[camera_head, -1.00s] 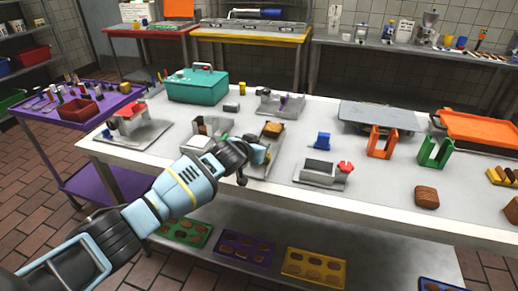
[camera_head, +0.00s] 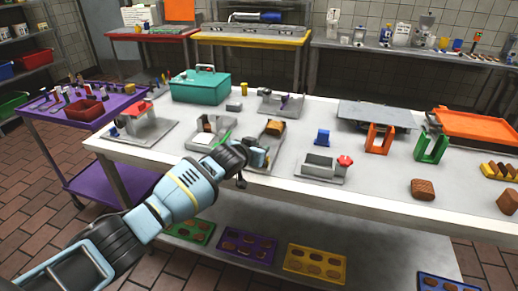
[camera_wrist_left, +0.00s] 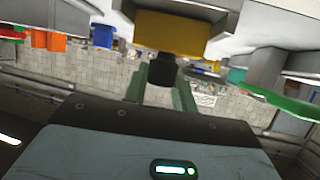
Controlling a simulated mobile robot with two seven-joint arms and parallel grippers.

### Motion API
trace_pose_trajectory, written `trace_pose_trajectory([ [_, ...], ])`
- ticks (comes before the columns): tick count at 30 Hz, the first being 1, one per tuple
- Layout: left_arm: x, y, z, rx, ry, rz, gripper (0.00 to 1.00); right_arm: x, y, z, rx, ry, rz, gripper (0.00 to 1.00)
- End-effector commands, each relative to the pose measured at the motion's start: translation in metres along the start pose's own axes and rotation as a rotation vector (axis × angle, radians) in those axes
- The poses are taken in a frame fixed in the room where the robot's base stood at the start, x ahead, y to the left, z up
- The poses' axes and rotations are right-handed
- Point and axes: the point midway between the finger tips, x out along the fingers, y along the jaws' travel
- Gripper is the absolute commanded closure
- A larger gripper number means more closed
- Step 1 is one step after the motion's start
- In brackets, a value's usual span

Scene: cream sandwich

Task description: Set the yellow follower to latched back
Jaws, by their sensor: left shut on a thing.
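The yellow follower (camera_head: 273,127) is a yellow-orange block on a grey fixture near the front edge of the white table. In the left wrist view the yellow block (camera_wrist_left: 170,33) is large, just beyond the fingers. A short dark knob (camera_wrist_left: 162,72) sticks out from it towards me. My left gripper (camera_head: 262,156) is at the near side of this fixture. In the left wrist view its two greenish fingers (camera_wrist_left: 162,85) are shut on the dark knob. In the head view the fingertips and knob are hard to make out. My right gripper is not in view.
A fixture with a white block (camera_head: 210,127) stands close on the left, with a green strip (camera_wrist_left: 285,105) beside it. A grey fixture with a red knob (camera_head: 345,160) and a blue block (camera_head: 322,137) stand on the right. A teal box (camera_head: 200,86) is behind.

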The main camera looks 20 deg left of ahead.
Motion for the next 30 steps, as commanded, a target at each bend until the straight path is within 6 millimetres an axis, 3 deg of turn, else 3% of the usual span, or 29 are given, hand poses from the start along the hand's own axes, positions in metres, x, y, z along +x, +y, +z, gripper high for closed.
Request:
trace_pose_trajectory([
  [2,0.000,0.001,0.005,-0.001,-0.009,0.002,1.00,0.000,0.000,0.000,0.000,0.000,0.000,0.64],
  [3,0.000,0.001,0.006,-0.001,-0.009,0.002,0.71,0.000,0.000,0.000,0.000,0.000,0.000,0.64],
  [8,0.000,0.001,0.005,-0.001,-0.007,0.001,0.51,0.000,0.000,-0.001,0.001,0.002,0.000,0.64],
  [20,-0.006,0.001,0.002,0.000,-0.004,0.001,0.51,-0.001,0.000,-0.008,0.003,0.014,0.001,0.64],
  [30,-0.050,0.000,-0.002,0.000,0.000,0.001,0.51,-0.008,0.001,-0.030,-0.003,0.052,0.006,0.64],
])
